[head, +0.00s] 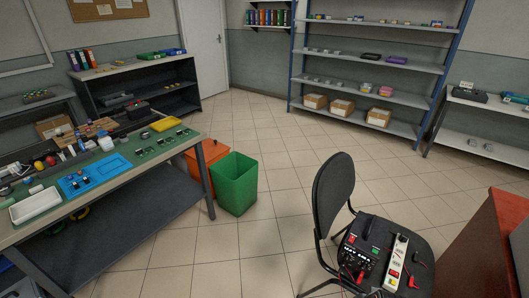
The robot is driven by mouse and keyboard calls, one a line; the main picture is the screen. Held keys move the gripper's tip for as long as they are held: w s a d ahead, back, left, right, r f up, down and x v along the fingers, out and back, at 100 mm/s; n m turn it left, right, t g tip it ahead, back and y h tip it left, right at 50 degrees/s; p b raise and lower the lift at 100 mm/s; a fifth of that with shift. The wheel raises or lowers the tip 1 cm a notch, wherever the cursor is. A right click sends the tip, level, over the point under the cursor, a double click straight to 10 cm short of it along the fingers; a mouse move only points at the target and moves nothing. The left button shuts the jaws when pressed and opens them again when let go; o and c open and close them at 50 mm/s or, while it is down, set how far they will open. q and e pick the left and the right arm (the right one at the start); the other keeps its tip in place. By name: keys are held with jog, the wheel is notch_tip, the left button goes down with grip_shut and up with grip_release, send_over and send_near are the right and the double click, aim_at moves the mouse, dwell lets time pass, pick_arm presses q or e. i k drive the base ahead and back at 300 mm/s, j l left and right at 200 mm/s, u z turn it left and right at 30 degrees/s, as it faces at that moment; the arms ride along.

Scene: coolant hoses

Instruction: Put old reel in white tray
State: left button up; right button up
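A white tray (36,205) lies near the front left end of the green-topped workbench (150,160) on the left. It looks empty. I cannot pick out the old reel for certain. Neither of my grippers shows in the head view.
A blue tray (95,175) with parts lies beside the white tray. A green bin (236,184) and an orange bin (207,160) stand at the bench's right end. A black chair (335,190) carries electrical equipment. Tiled floor is clear between bench and chair.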

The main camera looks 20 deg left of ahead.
aim_at(45, 201)
jog(key=j+u, duration=0.2)
jog(key=u, duration=0.3)
jog(key=i+j+u, duration=0.15)
jog(key=u, duration=0.35)
jog(key=i+j+u, duration=0.1)
jog(key=u, duration=0.35)
jog(key=i+u, duration=0.2)
jog(key=u, duration=0.3)
jog(key=i+j+u, duration=0.1)
jog(key=u, duration=0.4)
jog(key=i+l, duration=0.05)
jog(key=i, duration=0.05)
